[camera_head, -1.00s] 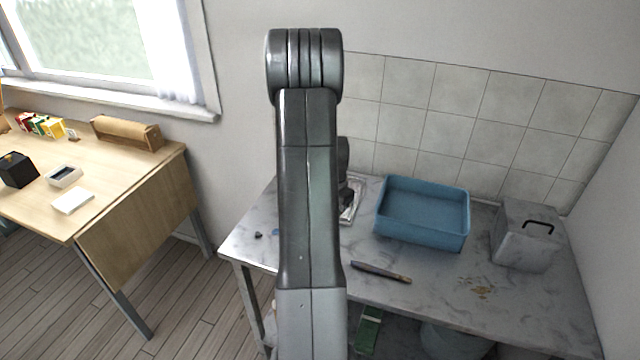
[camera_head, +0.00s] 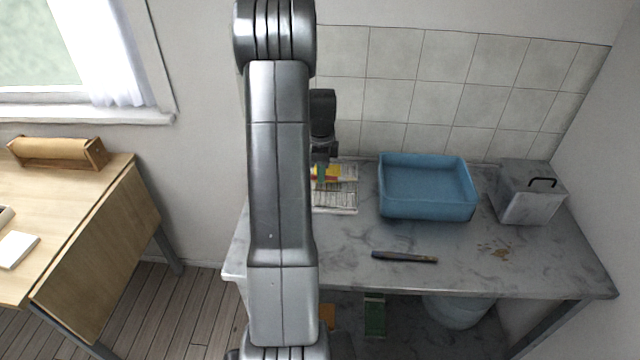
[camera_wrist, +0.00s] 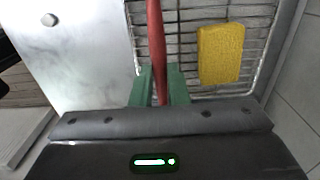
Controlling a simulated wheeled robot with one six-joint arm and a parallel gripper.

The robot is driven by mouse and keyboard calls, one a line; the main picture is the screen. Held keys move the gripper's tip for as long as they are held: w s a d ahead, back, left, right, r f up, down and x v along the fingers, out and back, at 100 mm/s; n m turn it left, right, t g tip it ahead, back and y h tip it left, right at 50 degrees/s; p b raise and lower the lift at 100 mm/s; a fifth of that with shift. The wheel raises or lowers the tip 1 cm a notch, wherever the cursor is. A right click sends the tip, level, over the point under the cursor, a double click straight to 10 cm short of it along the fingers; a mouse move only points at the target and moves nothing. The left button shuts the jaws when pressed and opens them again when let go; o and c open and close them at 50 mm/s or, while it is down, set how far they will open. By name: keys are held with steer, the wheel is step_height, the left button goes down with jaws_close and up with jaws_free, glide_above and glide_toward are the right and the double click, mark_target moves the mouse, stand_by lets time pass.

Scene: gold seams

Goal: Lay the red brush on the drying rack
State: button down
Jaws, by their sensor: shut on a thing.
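My gripper (camera_wrist: 160,88) is shut on the red brush (camera_wrist: 155,45), whose red handle stands between the green fingers in the wrist view. The brush's far end runs out of the top of that view, and its head is not seen. The drying rack (camera_wrist: 180,20), a wire grid with a raised rim, lies under and beside the brush. I cannot tell whether the brush touches the wires. In the head view my gripper (camera_head: 322,178) is over the rack (camera_head: 340,200) at the back left of the bench, partly hidden by my arm.
A yellow sponge (camera_wrist: 221,54) lies on the rack, right of the brush. On the bench (camera_head: 450,262), a blue basin (camera_head: 428,205) stands right of the rack, with a grey lidded box (camera_head: 528,195) further right. A dark brush-like tool (camera_head: 404,257) lies near the front edge.

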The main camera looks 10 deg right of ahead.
mark_target(321, 196)
steer(key=shift+f+p, duration=0.3)
steer(key=shift+f, duration=2.9)
steer(key=c, duration=1.4)
jaws_free()
steer(key=shift+r, duration=0.1)
step_height(321, 196, up, 12)
steer(key=shift+r+b, duration=0.1)
steer(key=shift+b, duration=0.55)
